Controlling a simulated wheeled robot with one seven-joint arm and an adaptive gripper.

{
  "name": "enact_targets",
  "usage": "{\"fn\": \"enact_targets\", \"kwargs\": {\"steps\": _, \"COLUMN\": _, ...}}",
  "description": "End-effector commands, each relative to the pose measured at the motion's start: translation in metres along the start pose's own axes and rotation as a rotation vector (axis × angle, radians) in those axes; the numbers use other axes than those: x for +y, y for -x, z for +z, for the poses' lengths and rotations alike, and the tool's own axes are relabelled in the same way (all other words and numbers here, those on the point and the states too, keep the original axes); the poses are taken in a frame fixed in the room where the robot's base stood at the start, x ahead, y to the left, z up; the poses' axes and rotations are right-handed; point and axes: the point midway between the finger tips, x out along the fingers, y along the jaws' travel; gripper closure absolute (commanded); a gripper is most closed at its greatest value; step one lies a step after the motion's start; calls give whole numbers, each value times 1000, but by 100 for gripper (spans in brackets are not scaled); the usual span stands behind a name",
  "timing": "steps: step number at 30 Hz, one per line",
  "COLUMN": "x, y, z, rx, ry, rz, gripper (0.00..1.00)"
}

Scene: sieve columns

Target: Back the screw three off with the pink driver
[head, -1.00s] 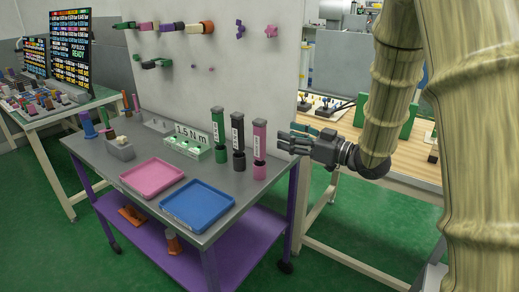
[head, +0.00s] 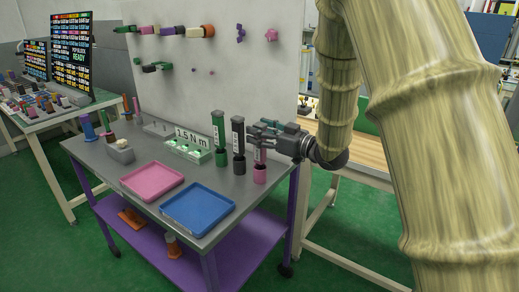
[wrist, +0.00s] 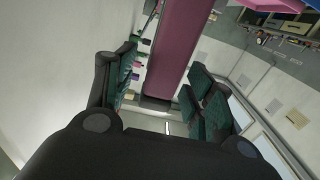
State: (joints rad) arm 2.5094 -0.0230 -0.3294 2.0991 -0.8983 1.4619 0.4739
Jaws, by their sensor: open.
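The pink driver (head: 259,174) stands upright at the right end of a row of three on the grey cart top. My gripper (head: 262,131) is open at its upper part, coming in from the right and covering its top in the head view. In the wrist view the long pink handle (wrist: 184,45) runs between my two open fingers (wrist: 160,92), with gaps beside it. I cannot tell whether a finger touches it. I cannot make out which screw is screw three; a pale green block (head: 187,150) with a "1.5 N m" sign stands left of the drivers.
A black driver (head: 238,135) stands close left of the pink one, and a green driver (head: 218,130) beyond it. A pink tray (head: 152,180) and a blue tray (head: 197,208) lie at the cart's front. A pale upright panel (head: 225,70) stands behind, with coloured parts on it.

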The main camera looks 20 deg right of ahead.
Motion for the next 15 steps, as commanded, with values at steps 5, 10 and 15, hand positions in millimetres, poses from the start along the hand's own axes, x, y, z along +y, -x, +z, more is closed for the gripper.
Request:
{"fn": "enact_targets", "kwargs": {"steps": 5, "x": 0, "y": -4, "z": 0, "rx": 0, "ry": -1, "rz": 1, "gripper": 46}}
{"fn": "enact_targets", "kwargs": {"steps": 10, "x": 0, "y": -4, "z": 0, "rx": 0, "ry": -1, "rz": 0, "gripper": 59}}
{"fn": "enact_targets", "kwargs": {"steps": 15, "x": 0, "y": -4, "z": 0, "rx": 0, "ry": -1, "rz": 0, "gripper": 90}}
